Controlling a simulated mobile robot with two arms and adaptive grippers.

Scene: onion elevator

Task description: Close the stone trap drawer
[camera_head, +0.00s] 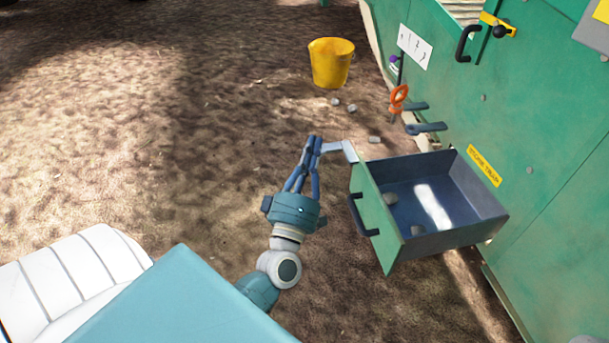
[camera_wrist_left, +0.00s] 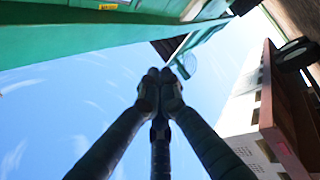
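The stone trap drawer (camera_head: 455,238) is pulled out from the green machine, with its box exposed. Its green front panel (camera_head: 377,225) carries a black handle (camera_head: 361,218). A grey metal bracket (camera_head: 340,150) sits at the panel's far top corner. Inside the drawer lie grey stones (camera_head: 390,198). My left gripper (camera_head: 314,141) is left of the drawer, its fingertips close to the bracket's left end; I cannot tell whether they touch. In the left wrist view its fingertips (camera_wrist_left: 162,76) are together with nothing seen between them. My right gripper is not in view.
The green machine wall (camera_head: 540,130) fills the right, with a yellow label (camera_head: 484,166) above the drawer. A yellow bucket (camera_head: 331,63) stands on the ground beyond, with stones (camera_head: 351,107) nearby. An orange-handled tool (camera_head: 398,98) is by the wall. The ground at left is open.

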